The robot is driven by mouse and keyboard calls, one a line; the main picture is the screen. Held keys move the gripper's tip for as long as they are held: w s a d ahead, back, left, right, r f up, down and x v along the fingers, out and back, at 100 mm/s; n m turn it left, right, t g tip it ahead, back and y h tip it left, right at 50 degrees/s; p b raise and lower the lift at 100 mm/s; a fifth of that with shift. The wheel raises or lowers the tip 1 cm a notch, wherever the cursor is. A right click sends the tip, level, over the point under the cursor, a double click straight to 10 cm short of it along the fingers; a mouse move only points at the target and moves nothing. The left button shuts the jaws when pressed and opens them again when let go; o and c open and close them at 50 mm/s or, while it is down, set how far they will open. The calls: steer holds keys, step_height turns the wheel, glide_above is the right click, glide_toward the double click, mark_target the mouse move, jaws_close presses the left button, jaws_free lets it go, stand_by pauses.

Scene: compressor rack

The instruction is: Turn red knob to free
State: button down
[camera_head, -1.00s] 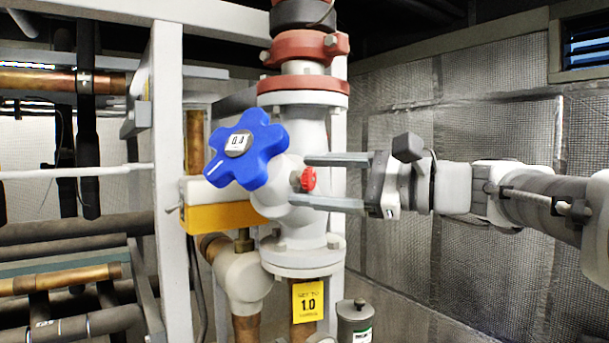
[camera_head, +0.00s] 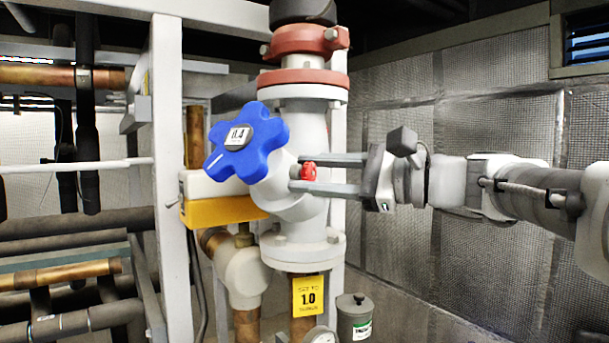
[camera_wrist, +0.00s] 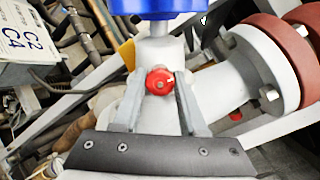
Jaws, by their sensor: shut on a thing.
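The small red knob (camera_head: 308,171) sits on the side of the white valve body (camera_head: 302,205), below and right of the blue handwheel. In the wrist view the red knob (camera_wrist: 159,81) lies between the tips of my gripper's two fingers. My gripper (camera_head: 303,172) reaches in from the right, its fingers one above the other, and is shut on the red knob. In the wrist view my gripper (camera_wrist: 158,88) has one finger on each side of the knob. The inner faces of the fingers are partly hidden, and no marking on the knob is readable.
The blue handwheel (camera_head: 247,143), labelled 0.4, is close to the left of my fingertips. A yellow tag (camera_head: 308,297) reading "SET TO 1.0" hangs below. A white frame post (camera_head: 169,170) stands left. Red flanges (camera_head: 303,78) are above. Free room lies below my arm.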

steer(key=shift+f+n+b, duration=0.2)
steer(key=shift+n+b, duration=0.3)
steer(key=shift+b, duration=0.2)
steer(key=shift+r, duration=0.15)
steer(key=shift+c, duration=2.2)
jaws_free()
steer(key=b+v, duration=0.1)
steer(key=v, duration=1.6)
steer(key=shift+d+b, duration=0.25)
steer(key=shift+b, duration=0.15)
